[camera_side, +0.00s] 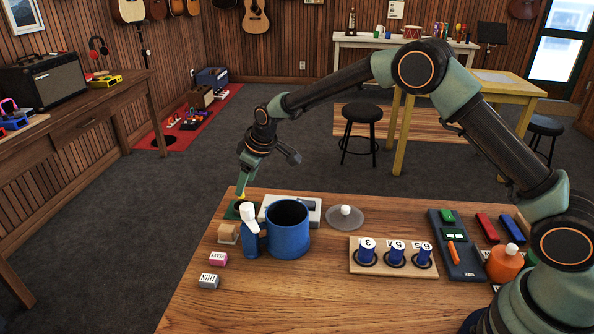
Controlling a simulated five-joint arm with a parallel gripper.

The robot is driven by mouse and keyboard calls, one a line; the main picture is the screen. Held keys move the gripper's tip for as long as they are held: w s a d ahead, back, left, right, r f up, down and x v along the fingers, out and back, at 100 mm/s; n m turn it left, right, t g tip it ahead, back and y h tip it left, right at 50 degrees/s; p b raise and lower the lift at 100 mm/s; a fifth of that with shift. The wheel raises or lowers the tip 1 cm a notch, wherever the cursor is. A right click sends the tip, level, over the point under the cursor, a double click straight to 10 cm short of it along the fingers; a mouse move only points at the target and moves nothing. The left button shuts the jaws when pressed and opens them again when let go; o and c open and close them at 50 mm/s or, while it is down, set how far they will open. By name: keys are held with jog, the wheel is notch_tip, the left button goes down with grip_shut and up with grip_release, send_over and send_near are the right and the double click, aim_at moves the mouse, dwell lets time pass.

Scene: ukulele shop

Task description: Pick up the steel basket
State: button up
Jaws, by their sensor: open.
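I cannot make out a steel basket for certain in the side view. A large blue pot (288,231) stands near the table's far left part, and it hides some of what lies behind it. My gripper (268,170) is open, above the far left edge of the table and behind the pot. Its jaws are spread wide and I see nothing held between them. A small yellow thing (241,196) shows just below the left jaw, over a dark green pad (232,211); whether they touch is too small to tell.
A grey disc with a white ball (345,221) lies to the right. A wooden stand (390,268) holds blue-and-white cylinders.

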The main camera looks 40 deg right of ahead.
aim_at(242, 202)
jog(key=x, duration=0.4)
jog(key=shift+w+a+f, duration=0.15)
jog(key=shift+f, duration=0.25)
grip_shut()
dwell(1.1)
